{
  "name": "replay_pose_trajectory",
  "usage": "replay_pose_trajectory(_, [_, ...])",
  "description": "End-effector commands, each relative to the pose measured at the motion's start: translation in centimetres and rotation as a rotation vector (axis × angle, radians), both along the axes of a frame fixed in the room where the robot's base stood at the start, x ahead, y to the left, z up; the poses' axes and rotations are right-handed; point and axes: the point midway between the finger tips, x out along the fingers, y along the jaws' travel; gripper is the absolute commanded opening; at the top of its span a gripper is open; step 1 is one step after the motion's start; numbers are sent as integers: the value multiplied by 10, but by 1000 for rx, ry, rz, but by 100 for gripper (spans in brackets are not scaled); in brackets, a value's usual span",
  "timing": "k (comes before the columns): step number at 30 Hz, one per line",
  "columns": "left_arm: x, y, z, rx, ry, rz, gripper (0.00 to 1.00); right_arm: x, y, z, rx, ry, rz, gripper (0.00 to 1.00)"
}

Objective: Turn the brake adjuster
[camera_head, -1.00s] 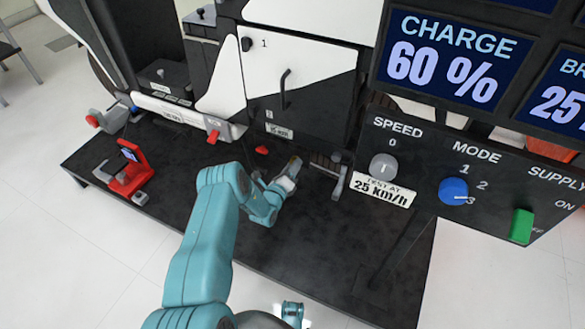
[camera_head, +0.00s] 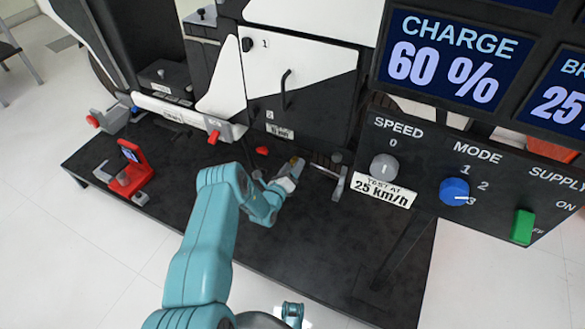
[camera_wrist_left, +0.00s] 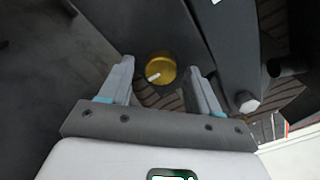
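The brake adjuster appears to be the round golden knob (camera_wrist_left: 161,68) with a white pointer mark, which points to the lower left in the left wrist view. My left gripper (camera_wrist_left: 161,75) is open, with one finger on each side of the knob and visible gaps between. In the head view my left gripper (camera_head: 292,172) is low in front of the rig's black-and-white body. Only a small yellowish bit of the knob (camera_head: 298,161) shows there, at the fingertips.
A grey post with a pale end (camera_wrist_left: 247,102) stands close to the right finger in the wrist view. A control panel (camera_head: 430,160) with speed, mode and supply controls is at the right. A red stand (camera_head: 130,173) is on the black platform (camera_head: 190,210).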

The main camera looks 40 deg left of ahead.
Motion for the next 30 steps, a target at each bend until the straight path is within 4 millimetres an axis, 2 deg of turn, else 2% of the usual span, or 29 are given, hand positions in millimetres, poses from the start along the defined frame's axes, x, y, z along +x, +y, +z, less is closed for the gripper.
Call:
replay_pose_trajectory(6, [-1,-1,0,-1,1,-1,63,0,0,1,0,0,0,43])
replay_pose_trajectory(10, [-15,-5,2,-3,4,-1,63,-1,1,9,1,3,4,43])
replay_pose_trajectory(14, [-44,-14,3,-6,6,1,63,-4,4,22,3,7,14,43])
replay_pose_trajectory(18, [-81,-26,4,-6,6,1,63,-7,6,35,5,12,26,43])
replay_pose_trajectory(24, [-126,-40,2,-4,3,1,63,-10,9,47,7,17,37,43])
replay_pose_trajectory(30, [-150,-48,1,-1,1,0,63,-11,10,51,8,19,42,43])
